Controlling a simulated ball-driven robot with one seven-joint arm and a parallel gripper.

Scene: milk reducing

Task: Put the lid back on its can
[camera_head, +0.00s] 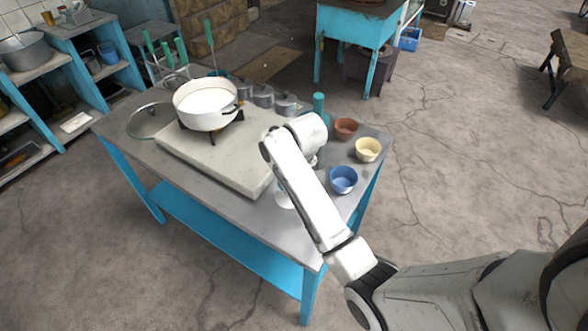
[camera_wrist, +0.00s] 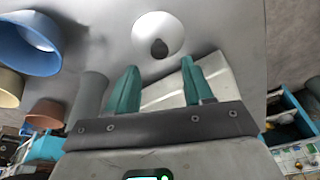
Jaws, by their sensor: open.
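A round white lid-like disc with a dark knob or spot at its middle (camera_wrist: 160,34) lies on the grey table, beyond my fingertips in the wrist view. In the head view its white edge (camera_head: 284,194) shows beside my arm, which hides part of it. My gripper (camera_wrist: 158,72) is open and empty, its two teal fingers apart. In the head view my arm mostly hides it. Several grey cans (camera_head: 263,95) stand in a row behind the pot; I cannot tell which one lacks a lid. A grey cylinder (camera_wrist: 88,97), possibly a can, shows left of the fingers.
A white pot (camera_head: 203,112) stands on a burner on the pale slab (camera_head: 190,152), with a glass lid (camera_head: 150,121) to its left. Blue (camera_head: 343,180), yellow (camera_head: 368,150) and brown (camera_head: 346,129) bowls line the table's right side. A teal bottle-like thing (camera_head: 319,104) stands near them.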

